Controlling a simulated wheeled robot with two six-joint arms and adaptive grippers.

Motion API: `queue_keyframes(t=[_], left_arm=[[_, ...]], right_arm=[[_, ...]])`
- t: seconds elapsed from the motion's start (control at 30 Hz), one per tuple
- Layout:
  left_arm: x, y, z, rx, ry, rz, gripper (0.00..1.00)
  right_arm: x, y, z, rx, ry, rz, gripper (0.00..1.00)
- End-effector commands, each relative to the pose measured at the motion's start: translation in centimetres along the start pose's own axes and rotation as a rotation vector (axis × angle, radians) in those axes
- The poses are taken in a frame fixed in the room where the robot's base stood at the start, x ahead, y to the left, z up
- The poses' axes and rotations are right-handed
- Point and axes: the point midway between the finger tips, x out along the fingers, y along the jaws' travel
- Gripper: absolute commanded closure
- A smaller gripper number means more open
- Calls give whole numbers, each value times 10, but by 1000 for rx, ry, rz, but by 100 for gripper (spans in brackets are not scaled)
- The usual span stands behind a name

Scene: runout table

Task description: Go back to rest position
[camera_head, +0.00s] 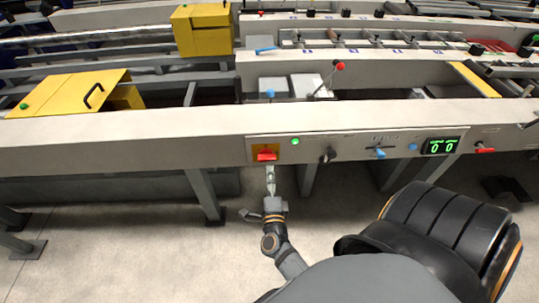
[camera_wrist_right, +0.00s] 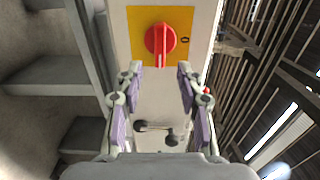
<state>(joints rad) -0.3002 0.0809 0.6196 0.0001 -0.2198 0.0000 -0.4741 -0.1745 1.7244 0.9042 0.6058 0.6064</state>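A red rotary switch on a yellow plate (camera_head: 266,153) is on the front of the long grey beam. It also shows in the right wrist view as a red knob (camera_wrist_right: 160,40) with its handle pointing down. My right gripper (camera_head: 270,178) is just below the switch in the head view. In the right wrist view its two purple-padded fingers (camera_wrist_right: 155,78) are spread apart with nothing between them, and the knob is beyond the tips, apart from them. My left gripper is not in view.
The grey beam (camera_head: 120,142) runs across the full width in front of me. It carries a green light (camera_head: 295,142), a black knob (camera_head: 328,155), blue levers and a green display (camera_head: 441,146). Table legs (camera_head: 205,195) stand below.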

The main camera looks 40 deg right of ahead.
Motion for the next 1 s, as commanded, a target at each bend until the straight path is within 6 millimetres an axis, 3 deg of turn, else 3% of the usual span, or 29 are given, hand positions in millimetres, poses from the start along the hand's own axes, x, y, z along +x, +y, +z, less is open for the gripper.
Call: queue_keyframes(t=[0.57,0.67,0.77,0.83,0.93,1.0], left_arm=[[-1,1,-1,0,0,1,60],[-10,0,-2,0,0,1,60],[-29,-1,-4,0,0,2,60],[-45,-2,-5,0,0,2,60],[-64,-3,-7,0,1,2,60],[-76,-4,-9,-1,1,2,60]], right_arm=[[-5,1,0,-5,-3,2,62],[-9,16,10,-96,-64,41,62],[-26,64,30,-352,-235,146,62],[-52,116,35,-593,-407,247,62],[-101,189,18,-927,-661,389,62],[-140,231,-9,-1132,-834,485,62]])
